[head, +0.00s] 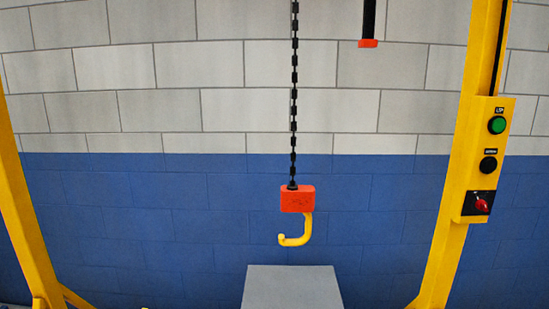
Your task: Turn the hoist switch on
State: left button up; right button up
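The hoist control box (484,160) is a yellow panel on the right yellow post in the head view. Neither of my grippers is in view.
A black chain (294,90) hangs in the middle with an orange block (297,198) and a yellow hook (297,238). A grey box (292,288) stands below the hook. A yellow frame post (28,215) is at left, and a black bar with an orange end (368,43) hangs at top.

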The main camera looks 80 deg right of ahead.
aim_at(479, 204)
jog(key=k+l+z, duration=0.15)
jog(key=l+z, duration=0.25)
jog(key=k+l+z, duration=0.15)
jog(key=l+z, duration=0.2)
jog(key=k+l+z, duration=0.1)
jog(key=l+z, duration=0.3)
